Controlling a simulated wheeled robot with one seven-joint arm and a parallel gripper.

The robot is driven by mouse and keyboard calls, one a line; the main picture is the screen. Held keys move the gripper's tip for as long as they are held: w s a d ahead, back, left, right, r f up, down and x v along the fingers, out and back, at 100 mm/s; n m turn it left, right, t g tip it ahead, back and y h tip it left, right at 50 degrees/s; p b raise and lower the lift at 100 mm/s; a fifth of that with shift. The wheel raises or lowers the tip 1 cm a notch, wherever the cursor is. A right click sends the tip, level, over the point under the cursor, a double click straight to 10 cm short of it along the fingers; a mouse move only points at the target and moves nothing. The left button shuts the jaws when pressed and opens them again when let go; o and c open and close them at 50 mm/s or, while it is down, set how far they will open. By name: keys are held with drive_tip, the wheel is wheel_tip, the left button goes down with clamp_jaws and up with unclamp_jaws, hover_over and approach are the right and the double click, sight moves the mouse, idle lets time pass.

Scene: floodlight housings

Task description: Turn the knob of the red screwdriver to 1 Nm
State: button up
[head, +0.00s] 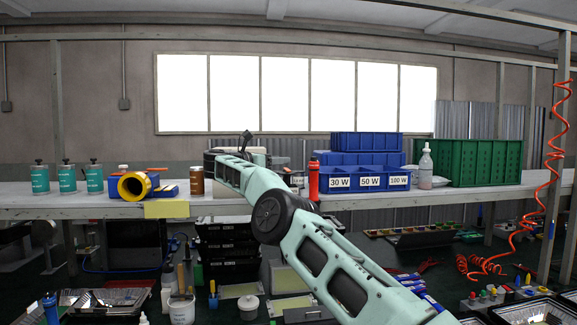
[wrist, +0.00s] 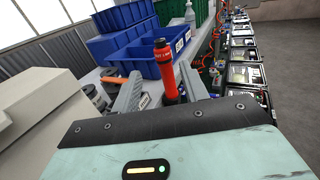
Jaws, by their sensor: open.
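The red screwdriver (head: 314,183) stands upright on the bench, just left of the blue bins, with a black top end. In the wrist view the red screwdriver (wrist: 164,74) stands between the two grey fingers of my gripper (wrist: 160,88), tilted in the picture. My gripper is open, with one finger on each side of the red body; I cannot tell whether either touches it. A pale marking shows below the black top, too small to read. The lower end is hidden behind my gripper's body in the wrist view.
Blue bins (head: 369,178) labelled 30 W, 50 W and 100 W stand close to the right of the screwdriver. A clear bottle (head: 425,168) and a green crate (head: 486,163) are farther right. A brown jar (head: 197,181) and yellow roll (head: 134,186) are to the left.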

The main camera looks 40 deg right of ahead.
drive_tip(key=shift+a, duration=0.45)
